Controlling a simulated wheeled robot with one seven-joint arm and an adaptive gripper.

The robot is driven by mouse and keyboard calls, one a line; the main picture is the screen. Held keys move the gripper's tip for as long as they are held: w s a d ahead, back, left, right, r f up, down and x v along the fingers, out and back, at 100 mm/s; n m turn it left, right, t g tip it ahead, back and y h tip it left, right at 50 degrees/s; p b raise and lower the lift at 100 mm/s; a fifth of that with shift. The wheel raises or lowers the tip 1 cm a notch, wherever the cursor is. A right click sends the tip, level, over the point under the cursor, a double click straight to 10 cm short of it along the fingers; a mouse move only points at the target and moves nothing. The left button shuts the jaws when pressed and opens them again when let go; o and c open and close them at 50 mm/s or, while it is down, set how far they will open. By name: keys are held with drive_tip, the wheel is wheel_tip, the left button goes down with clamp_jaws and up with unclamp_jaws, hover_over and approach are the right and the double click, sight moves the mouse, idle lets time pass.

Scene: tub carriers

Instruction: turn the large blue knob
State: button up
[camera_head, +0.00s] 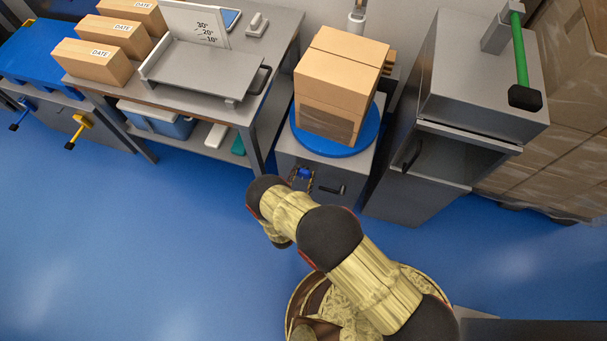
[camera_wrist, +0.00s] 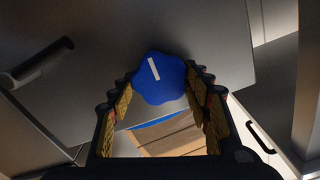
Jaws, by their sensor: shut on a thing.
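The large blue knob (camera_wrist: 158,78) is a lobed disc with a white line on its face, mounted on a grey panel. In the wrist view the white line tilts a little off vertical. In the head view the knob (camera_head: 305,173) shows small on the front of the grey cabinet below the blue turntable. My gripper (camera_wrist: 160,88) has one finger on each side of the knob and is shut on it. In the head view my gripper (camera_head: 301,177) is partly hidden behind my arm.
A black handle (camera_head: 332,189) sticks out beside the knob; it also shows in the wrist view (camera_wrist: 38,62). A cardboard box (camera_head: 335,90) stands on the blue turntable (camera_head: 362,138) above. A grey cabinet with a green lever (camera_head: 520,50) stands right. The blue floor at left is clear.

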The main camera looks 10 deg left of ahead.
drive_tip(key=shift+n, duration=0.3)
drive_tip(key=n, duration=0.3)
drive_tip(key=shift+a+n, duration=0.1)
drive_tip(key=shift+n, duration=0.2)
drive_tip(key=n, duration=0.4)
drive_tip(key=shift+a+n, duration=0.15)
drive_tip(key=shift+n, duration=0.15)
drive_tip(key=n, duration=0.4)
drive_tip(key=shift+a+f, duration=0.1)
drive_tip(key=shift+a+f+n, duration=0.1)
drive_tip(key=shift+n, duration=2.4)
drive_tip(key=o, duration=1.1)
drive_tip(key=shift+o, duration=0.3)
